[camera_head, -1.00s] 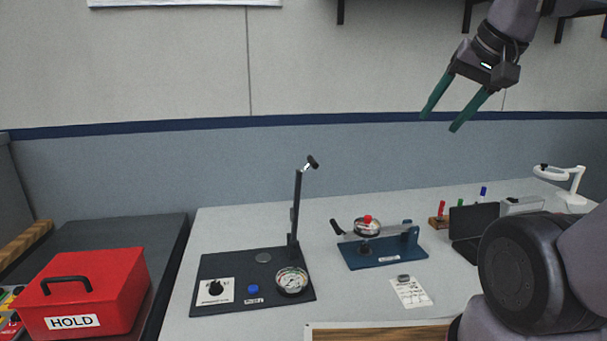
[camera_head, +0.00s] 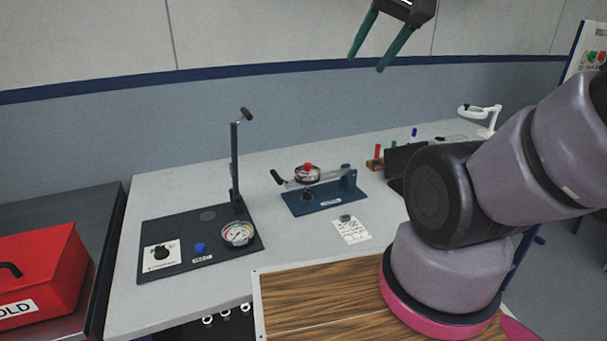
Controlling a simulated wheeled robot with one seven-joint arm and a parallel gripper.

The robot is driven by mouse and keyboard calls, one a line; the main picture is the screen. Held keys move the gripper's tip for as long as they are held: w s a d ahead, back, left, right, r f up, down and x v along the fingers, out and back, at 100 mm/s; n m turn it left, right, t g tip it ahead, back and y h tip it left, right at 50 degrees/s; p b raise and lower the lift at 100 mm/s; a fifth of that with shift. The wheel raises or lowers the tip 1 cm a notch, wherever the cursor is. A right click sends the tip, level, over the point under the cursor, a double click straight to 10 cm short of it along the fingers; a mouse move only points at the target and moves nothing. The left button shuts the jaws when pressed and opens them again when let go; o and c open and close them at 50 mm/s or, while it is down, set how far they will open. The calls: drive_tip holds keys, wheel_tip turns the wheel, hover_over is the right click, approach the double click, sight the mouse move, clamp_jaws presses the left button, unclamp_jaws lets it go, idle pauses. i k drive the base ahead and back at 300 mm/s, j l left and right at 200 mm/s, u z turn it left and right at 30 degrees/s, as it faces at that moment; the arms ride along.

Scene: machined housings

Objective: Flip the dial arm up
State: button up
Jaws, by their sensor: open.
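The dial arm (camera_head: 329,177) lies roughly level over its blue base (camera_head: 325,203) on the grey bench. It joins an upright at the right end of the base. It carries a round dial (camera_head: 307,174) with a red top, and a black handle (camera_head: 277,177) sticks out at its left end. My gripper (camera_head: 367,62) is high above and behind it in the picture, in front of the wall. Its two green fingers are apart, with nothing between them and nothing touched. The top of the gripper is partly cut off by the picture edge.
A black board with a tall upright post (camera_head: 235,170), gauge (camera_head: 237,233) and knob stands left of the dial arm. A white card (camera_head: 351,230) lies in front. A dark open case (camera_head: 400,160) stands to the right, partly behind my arm. A red box (camera_head: 40,265) is far left.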

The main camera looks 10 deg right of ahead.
sight(315, 176)
drive_tip(key=k+j+u, duration=0.1)
drive_tip(key=k+j, duration=0.15)
drive_tip(key=k+j+u, duration=0.1)
drive_tip(key=j, duration=0.35)
drive_tip(key=k+j+u, duration=0.1)
drive_tip(key=k+j, duration=0.2)
drive_tip(key=j, duration=0.1)
